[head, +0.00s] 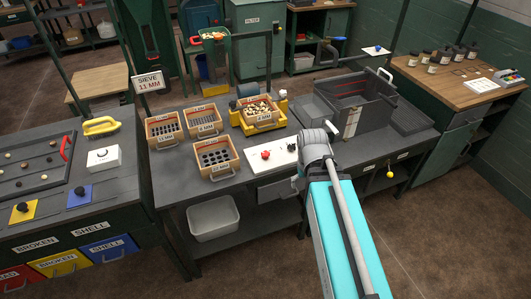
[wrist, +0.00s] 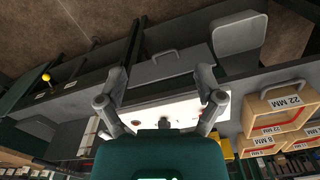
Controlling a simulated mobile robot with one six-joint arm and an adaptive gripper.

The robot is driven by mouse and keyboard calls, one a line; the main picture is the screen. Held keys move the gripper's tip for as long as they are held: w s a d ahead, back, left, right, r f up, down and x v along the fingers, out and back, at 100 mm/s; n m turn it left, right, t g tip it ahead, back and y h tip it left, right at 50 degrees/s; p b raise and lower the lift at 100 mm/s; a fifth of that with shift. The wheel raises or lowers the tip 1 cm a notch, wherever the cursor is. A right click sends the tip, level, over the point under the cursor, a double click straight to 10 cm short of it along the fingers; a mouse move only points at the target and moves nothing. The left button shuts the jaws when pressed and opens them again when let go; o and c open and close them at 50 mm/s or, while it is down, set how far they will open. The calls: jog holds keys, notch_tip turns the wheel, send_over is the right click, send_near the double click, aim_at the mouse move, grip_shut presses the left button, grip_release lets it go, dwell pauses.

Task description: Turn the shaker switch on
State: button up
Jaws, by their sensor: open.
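A white panel (head: 277,157) lies on the grey bench in the head view, with a red knob (head: 265,155) on its left part and a small dark part near its right end. My arm's end stands at the panel's right side and hides what is behind it. In the wrist view my gripper (wrist: 162,78) is open and empty, its two fingers apart. The white panel (wrist: 160,108) shows beyond and between the fingers, partly covered by my gripper body. A small red patch shows beside the right finger. I cannot tell the switch's setting.
A yellow shaker (head: 248,128) with a filled wooden sieve stands behind the panel. Wooden sieve trays (head: 213,157) stand to the left, and a grey open bin (head: 352,105) to the right. A white tub (head: 213,218) sits on the lower shelf.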

jog(key=w+a+r+n+p, duration=0.1)
jog(key=w+a+r, duration=0.15)
jog(key=w, duration=0.45)
jog(key=w+a+r+p, duration=0.1)
jog(key=w+a+p, duration=0.15)
jog(key=w, duration=0.45)
jog(key=r+p, duration=0.1)
send_over(265, 153)
jog(key=shift+r+n, duration=0.2)
jog(key=shift+n, duration=0.2)
jog(key=shift+f, duration=0.1)
notch_tip(265, 153, down, 14)
jog(key=b, duration=1.3)
jog(key=shift+r, duration=0.2)
jog(key=shift+b, duration=0.3)
jog(key=c, duration=1.1)
jog(key=shift+c, duration=0.2)
